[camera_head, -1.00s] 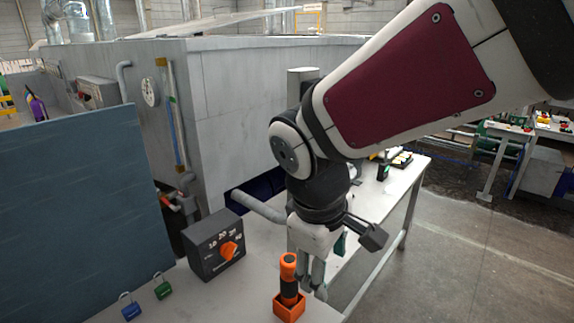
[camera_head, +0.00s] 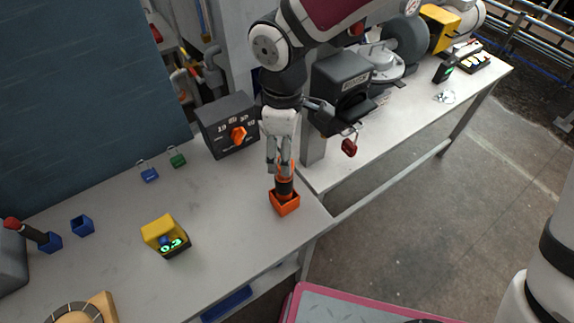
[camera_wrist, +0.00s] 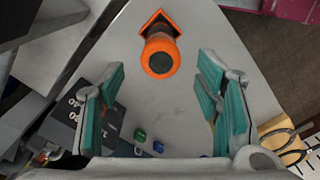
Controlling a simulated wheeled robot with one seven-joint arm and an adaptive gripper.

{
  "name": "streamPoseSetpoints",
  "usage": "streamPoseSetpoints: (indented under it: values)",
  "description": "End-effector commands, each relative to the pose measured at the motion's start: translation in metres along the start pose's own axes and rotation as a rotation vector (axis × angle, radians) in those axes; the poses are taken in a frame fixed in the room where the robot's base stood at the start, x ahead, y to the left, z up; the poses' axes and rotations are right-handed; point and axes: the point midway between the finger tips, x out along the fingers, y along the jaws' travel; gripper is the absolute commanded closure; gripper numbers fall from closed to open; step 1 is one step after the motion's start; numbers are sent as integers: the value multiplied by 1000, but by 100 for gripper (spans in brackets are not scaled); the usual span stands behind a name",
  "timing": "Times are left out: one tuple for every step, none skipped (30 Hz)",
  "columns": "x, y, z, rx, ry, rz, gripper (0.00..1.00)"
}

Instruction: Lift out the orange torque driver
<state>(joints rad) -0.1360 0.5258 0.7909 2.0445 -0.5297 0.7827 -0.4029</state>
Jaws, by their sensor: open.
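The orange and black torque driver (camera_head: 285,187) stands upright in a small square orange holder (camera_head: 285,206) near the front edge of the bench. My gripper (camera_head: 279,169) points down at the driver's top, with its fingers overlapping the upper part in the head view. In the wrist view, my gripper (camera_wrist: 158,72) is open, with teal pads on both sides. The driver's round orange end (camera_wrist: 160,56) shows between and slightly beyond the fingertips, with clear gaps on both sides. The holder (camera_wrist: 159,20) shows behind it. Contact is not visible.
A black dial box (camera_head: 229,125) stands left of my gripper. Blue (camera_head: 149,174) and green (camera_head: 177,160) padlocks lie nearby. A yellow box (camera_head: 164,236) sits further left. A grey post (camera_head: 313,147) and a red padlock (camera_head: 349,146) are close on the right. Bench space left of the holder is clear.

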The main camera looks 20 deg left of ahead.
Motion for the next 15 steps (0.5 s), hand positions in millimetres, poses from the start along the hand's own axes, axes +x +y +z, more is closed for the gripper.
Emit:
streamPoseSetpoints:
  values:
    - [10, -2, 0, -3, -1, -5, 42]
    - [15, -1, 0, -2, -2, -4, 42]
    - [23, -2, 0, -1, -2, -5, 42]
    - [28, -2, 0, -3, -2, -5, 42]
    - [33, -2, 0, -3, -2, -5, 42]
    - [41, -2, 0, -1, -2, -5, 42]
    - [46, -2, 0, -2, -3, -4, 42]
    - [52, -2, 0, -1, -2, -5, 42]
    - [59, -2, 0, -2, -3, -5, 42]
    - [64, -2, 0, -1, -2, -4, 42]
    - [69, -2, 0, -1, -1, -4, 42]
    - [75, -2, 0, -1, -2, -4, 42]
    - [80, -2, 0, -1, -2, -4, 42]
    - [84, -2, 0, -1, -1, -4, 42]
    - [89, -2, 0, -1, -2, -2, 42]
